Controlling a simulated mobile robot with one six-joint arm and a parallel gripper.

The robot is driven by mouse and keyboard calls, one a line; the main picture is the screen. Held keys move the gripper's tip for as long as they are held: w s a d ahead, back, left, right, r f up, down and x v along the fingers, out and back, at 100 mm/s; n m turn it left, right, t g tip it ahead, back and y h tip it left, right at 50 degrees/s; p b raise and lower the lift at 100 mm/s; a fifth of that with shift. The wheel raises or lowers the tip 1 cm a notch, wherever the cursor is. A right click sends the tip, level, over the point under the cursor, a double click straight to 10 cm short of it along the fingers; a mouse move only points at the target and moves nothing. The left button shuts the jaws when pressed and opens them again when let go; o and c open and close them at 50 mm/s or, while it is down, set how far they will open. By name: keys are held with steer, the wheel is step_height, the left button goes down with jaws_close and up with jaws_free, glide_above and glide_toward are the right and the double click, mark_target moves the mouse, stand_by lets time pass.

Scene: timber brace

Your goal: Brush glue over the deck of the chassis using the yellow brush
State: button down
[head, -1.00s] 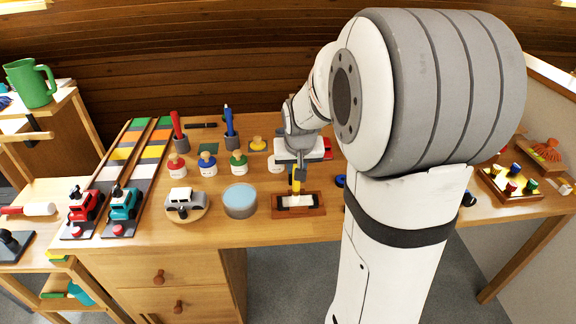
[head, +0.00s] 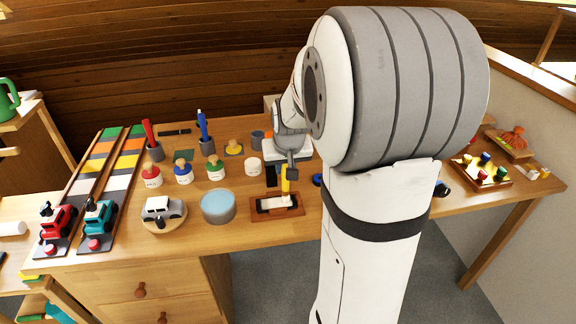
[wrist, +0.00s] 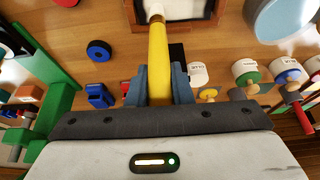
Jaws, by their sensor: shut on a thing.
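My gripper (wrist: 160,85) is shut on the yellow brush (wrist: 158,60), its blue-grey fingers on both sides of the handle. In the head view the brush (head: 286,184) points down, its tip at the right part of the chassis (head: 258,215). The chassis is a low brown wooden block with a dark recess and a whitish deck patch (head: 272,203). In the wrist view the chassis (wrist: 212,32) is cut off at the top edge and the bristles meet its pale deck. Whether they press on it I cannot tell. A white jar labelled glue (wrist: 197,74) stands nearby.
A blue-topped round tin (head: 218,207) and a silver toy car on a round stand (head: 162,211) stand left of the chassis. Several coloured-knob jars (head: 184,173) and brush cups (head: 208,147) stand behind. My arm hides the desk's right middle.

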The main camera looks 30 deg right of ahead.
steer(key=shift+w+a, duration=0.9)
steer(key=shift+a, duration=2.35)
steer(key=s+d, duration=0.2)
steer(key=d, duration=0.5)
steer(key=shift+d, duration=0.4)
steer(key=shift+s, duration=0.1)
steer(key=shift+r+p, duration=1.8)
steer(key=shift+r, duration=1.15)
